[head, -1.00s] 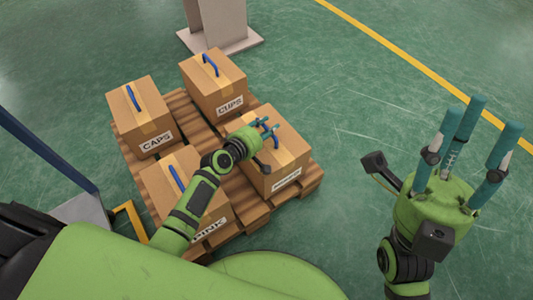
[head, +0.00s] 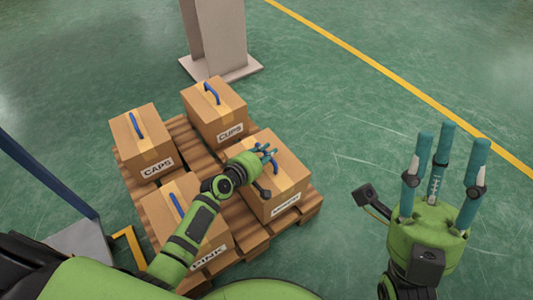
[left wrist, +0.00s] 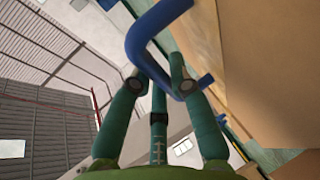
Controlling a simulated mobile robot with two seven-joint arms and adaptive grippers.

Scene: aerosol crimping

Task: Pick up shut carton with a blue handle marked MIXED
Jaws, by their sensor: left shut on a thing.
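The carton with a small white label (head: 286,211) is shut and stands at the right front of the pallet; the print is too small to read surely. Its blue handle (head: 274,154) is on top. My left gripper (head: 266,151) is shut on this handle from above. In the left wrist view the blue handle (left wrist: 140,40) passes between the fingers (left wrist: 161,85), beside the brown carton (left wrist: 285,70). The carton appears level on the pallet; its underside is hidden. My right gripper (head: 445,150) is open and empty, fingers pointing up, right of the pallet.
The wooden pallet (head: 180,133) also bears cartons marked CAPS (head: 130,150), CUPS (head: 203,122) and PINK (head: 160,215), each with a blue handle. A grey pedestal (head: 218,40) stands behind. A blue post (head: 45,175) is at left. Green floor right of the pallet is free.

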